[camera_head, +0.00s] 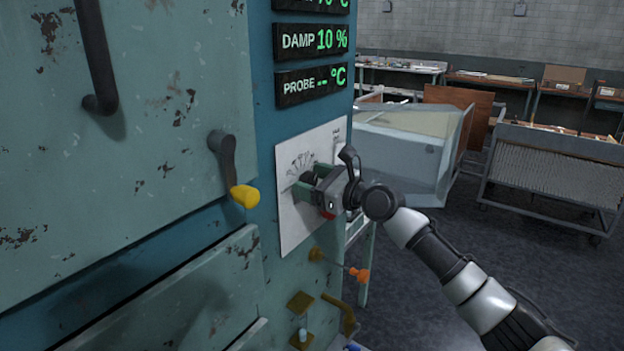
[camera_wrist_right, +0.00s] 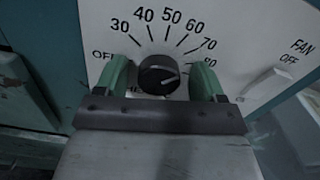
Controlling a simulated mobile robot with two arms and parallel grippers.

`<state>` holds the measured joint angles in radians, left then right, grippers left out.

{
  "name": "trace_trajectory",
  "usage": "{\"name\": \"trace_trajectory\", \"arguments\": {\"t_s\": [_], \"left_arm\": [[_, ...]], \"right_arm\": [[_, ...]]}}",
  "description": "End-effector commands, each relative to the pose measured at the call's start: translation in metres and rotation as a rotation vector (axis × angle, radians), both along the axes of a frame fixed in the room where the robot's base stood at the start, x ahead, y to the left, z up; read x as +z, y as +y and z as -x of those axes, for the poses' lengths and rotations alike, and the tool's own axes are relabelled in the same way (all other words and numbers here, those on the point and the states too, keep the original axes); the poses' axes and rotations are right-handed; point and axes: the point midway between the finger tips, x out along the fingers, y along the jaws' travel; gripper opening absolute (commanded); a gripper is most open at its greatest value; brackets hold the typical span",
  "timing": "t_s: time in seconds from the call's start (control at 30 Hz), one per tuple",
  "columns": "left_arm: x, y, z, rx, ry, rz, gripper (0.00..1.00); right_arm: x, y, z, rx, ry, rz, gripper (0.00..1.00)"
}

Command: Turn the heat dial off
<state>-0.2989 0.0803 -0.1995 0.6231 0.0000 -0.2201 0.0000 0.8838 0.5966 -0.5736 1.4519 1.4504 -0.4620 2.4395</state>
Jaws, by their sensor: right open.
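The heat dial (camera_wrist_right: 159,75) is a round black knob on a white panel, ringed by numbers from 30 to 80 with OFF at the left. Its pale pointer mark points right, near the 80 side. My right gripper (camera_wrist_right: 158,84) is open, its green fingers on either side of the dial. Whether they touch it I cannot tell. In the head view my right gripper (camera_head: 306,188) is at the white dial panel (camera_head: 290,218) and mostly hides the dial. My left gripper is not in view.
A FAN switch (camera_wrist_right: 265,90) is right of the dial. Displays above the panel include DAMP (camera_head: 312,41) and PROBE (camera_head: 312,84). A yellow-tipped handle (camera_head: 245,196) sticks out at left, and an orange-tipped lever (camera_head: 358,274) below. Open floor and a wire cart (camera_head: 550,178) lie right.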

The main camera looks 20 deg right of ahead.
Motion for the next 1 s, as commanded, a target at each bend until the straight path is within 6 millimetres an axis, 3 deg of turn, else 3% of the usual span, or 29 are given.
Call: {"name": "trace_trajectory", "arguments": {"t_s": [0.27,0.6,1.0], "left_arm": [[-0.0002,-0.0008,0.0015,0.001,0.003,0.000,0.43],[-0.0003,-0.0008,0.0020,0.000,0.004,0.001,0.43],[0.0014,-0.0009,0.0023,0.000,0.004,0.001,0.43]], "right_arm": [[-0.0005,0.0011,-0.0011,0.001,0.001,0.001,0.69],[-0.0005,0.0009,-0.0010,0.000,0.001,0.001,0.20],[-0.0008,0.0016,-0.0007,0.002,-0.052,0.070,0.20]]}}
